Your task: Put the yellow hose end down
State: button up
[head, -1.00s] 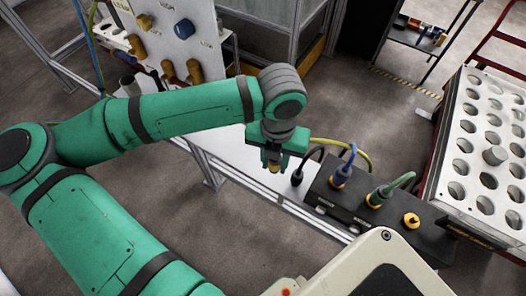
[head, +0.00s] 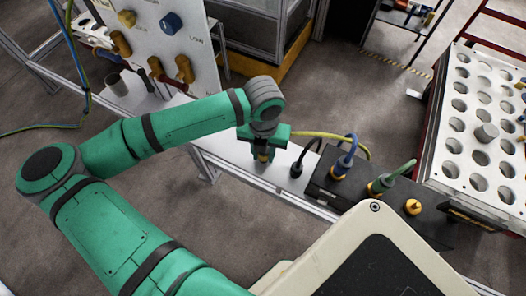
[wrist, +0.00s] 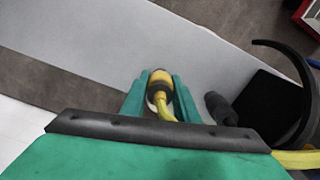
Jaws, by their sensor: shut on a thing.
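The yellow hose end (wrist: 159,82) is a yellow and dark connector with a yellow hose (head: 318,135) running from it to the right. My gripper (head: 263,155) is shut on it, with one green finger on each side in the wrist view (wrist: 159,98). The hose end points down over the white bench top (head: 225,148). I cannot tell whether it touches the bench.
A black manifold box (head: 345,195) with blue, green and yellow connectors stands right of my gripper. A black hose end (head: 297,168) is close by on the bench. A white rack with round holes (head: 468,150) is at the right. An upright panel (head: 160,45) stands at the back left.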

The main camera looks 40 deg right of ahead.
jog(key=shift+f, duration=0.1)
jog(key=o, duration=1.1)
jog(key=shift+w, duration=0.1)
jog(key=shift+c, duration=0.2)
notch_tip(320, 180, up, 12)
jog(key=shift+r, duration=0.15)
